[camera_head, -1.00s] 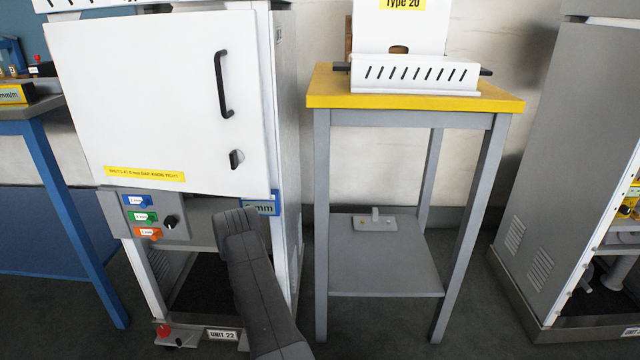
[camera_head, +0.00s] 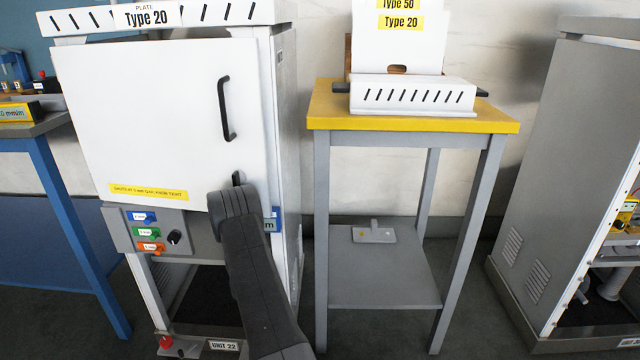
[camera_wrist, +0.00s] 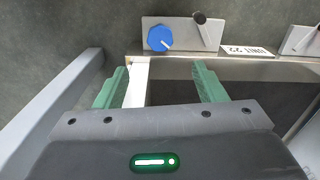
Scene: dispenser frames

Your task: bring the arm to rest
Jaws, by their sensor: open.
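My arm reaches up from the bottom of the head view, in front of the white cabinet (camera_head: 160,120) marked UNIT 22. It covers part of the cabinet's lower right side. The gripper fingers are hidden in the head view. In the wrist view my gripper (camera_wrist: 165,85) shows two green fingers spread apart with nothing held between them. Beyond the fingers are the cabinet's lower frame, a UNIT 22 label (camera_wrist: 249,51) and a grey plate with a blue knob (camera_wrist: 160,38) and a black lever (camera_wrist: 203,30).
A grey table with a yellow top (camera_head: 420,122) stands right of the cabinet and holds a white slotted rack (camera_head: 412,95). A grey cabinet (camera_head: 555,150) stands far right. A blue-legged bench (camera_head: 75,230) is at left. Dark floor shows between them.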

